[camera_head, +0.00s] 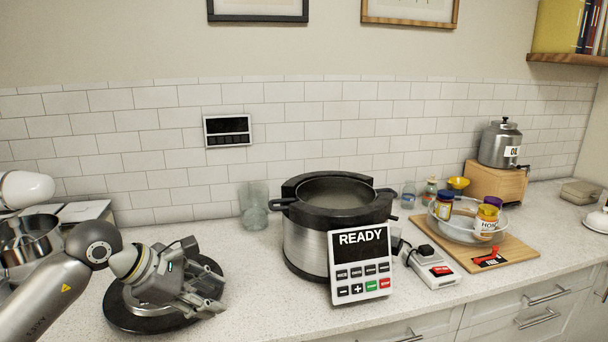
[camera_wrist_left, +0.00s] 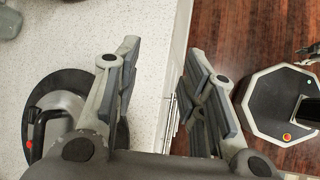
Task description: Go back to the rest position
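My left gripper (camera_head: 208,300) is over the counter at the left, with the arm coming in from the lower left. In the left wrist view the left gripper (camera_wrist_left: 163,85) has its two fingers apart with nothing between them. A round black lid (camera_head: 125,315) lies on the counter behind and below the gripper, partly hidden by it. In the left wrist view the lid (camera_wrist_left: 68,82) is beside the left finger, with a dark handle on top. My right gripper does not show clearly in either view.
An open steel cooker (camera_head: 305,248) with a READY panel (camera_head: 362,262) stands right of the gripper. A wooden board (camera_head: 512,256) with a glass bowl (camera_head: 455,232) of jars is farther right. A steel pot (camera_head: 30,240) is at far left. Counter in front of the lid is clear.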

